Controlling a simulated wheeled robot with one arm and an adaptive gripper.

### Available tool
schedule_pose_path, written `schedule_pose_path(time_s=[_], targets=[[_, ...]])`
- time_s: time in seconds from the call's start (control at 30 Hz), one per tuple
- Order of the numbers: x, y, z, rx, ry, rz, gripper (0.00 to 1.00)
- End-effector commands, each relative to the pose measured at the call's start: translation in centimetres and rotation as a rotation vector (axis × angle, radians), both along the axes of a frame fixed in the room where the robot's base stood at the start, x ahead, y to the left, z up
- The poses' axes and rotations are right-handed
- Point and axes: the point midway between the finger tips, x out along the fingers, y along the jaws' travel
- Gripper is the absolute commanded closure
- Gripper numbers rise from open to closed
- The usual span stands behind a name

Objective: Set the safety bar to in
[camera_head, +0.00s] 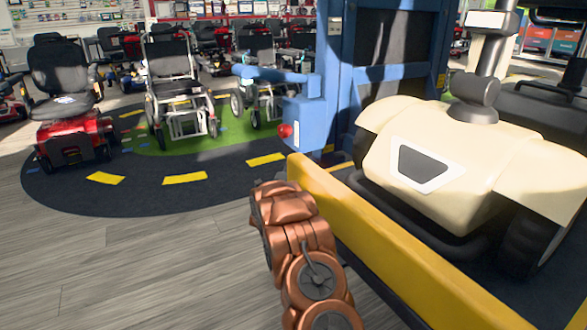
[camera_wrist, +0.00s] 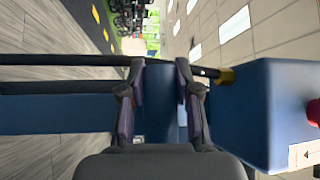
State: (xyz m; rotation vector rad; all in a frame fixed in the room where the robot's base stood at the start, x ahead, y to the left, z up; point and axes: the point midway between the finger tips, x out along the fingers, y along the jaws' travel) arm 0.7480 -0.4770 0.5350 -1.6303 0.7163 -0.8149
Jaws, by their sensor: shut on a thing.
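My gripper (camera_wrist: 160,85) is in the wrist view, its two dark fingers closed on either side of a short blue bar (camera_wrist: 160,115). This bar appears to be the safety bar; its far end is hidden. A blue box (camera_wrist: 265,110) with a red button (camera_wrist: 313,110) is just right of the fingers. In the head view the blue box (camera_head: 305,122) stands on the lift's near corner, its red button (camera_head: 286,130) facing left. My copper arm reaches up below it, and my fingers cannot be made out there.
A yellow barrier (camera_head: 400,250) runs along the lift's front, right of my arm. A cream scooter (camera_head: 430,165) stands behind it. A blue frame (camera_head: 385,60) rises at the back. A black rod (camera_wrist: 60,60) crosses the wrist view. Open floor (camera_head: 130,260) lies left.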

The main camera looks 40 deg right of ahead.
Motion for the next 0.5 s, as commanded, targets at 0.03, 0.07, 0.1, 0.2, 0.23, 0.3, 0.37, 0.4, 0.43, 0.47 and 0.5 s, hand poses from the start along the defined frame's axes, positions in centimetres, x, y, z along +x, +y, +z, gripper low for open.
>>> schedule_pose_path(time_s=[0.03,0.07,0.1,0.2,0.23,0.3,0.37,0.4,0.43,0.47,0.5], targets=[[-0.3,-0.47,0.14,0.0,-0.004,-0.008,0.65],[-0.31,-0.49,0.15,0.0,-0.004,-0.008,0.62],[-0.3,-0.47,0.13,0.001,-0.003,-0.008,0.58],[-0.18,-0.27,0.11,0.0,-0.003,-0.004,0.47],[-0.14,-0.22,0.1,0.0,-0.002,-0.005,0.44],[-0.09,-0.13,0.09,0.0,-0.001,-0.003,0.42],[-0.06,-0.09,0.08,0.0,-0.001,-0.003,0.42],[-0.05,-0.07,0.07,0.001,-0.001,-0.002,0.42],[-0.05,-0.06,0.06,0.001,-0.001,-0.002,0.42],[-0.04,-0.05,0.06,0.001,-0.001,-0.002,0.42],[-0.04,-0.05,0.07,0.001,-0.001,-0.002,0.42]])
